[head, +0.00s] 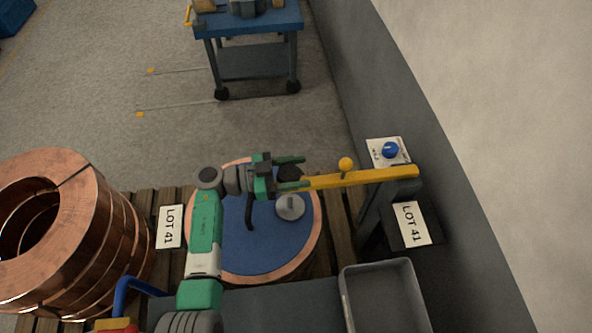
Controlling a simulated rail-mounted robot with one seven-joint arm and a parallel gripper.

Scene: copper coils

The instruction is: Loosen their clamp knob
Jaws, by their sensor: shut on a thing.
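A yellow clamp arm (362,178) reaches left from a dark post over a copper coil (308,253) topped with a blue disc (262,252). A dark clamp knob (290,173) sits at the arm's left end. A round grey pad (290,207) shows just below that end, over the blue disc. My gripper (291,172) comes in from the left with one finger on each side of the dark knob, shut on it. The fingers hide part of the knob. I cannot tell from this view whether the pad touches the disc.
A yellow ball handle (345,163) stands up beside the clamp arm. A blue knob (389,149) on a plate is by the wall. Stacked copper coils (88,225) stand at left. An empty grey tray (384,300) is at lower right. A blue cart (253,55) stands behind on open floor.

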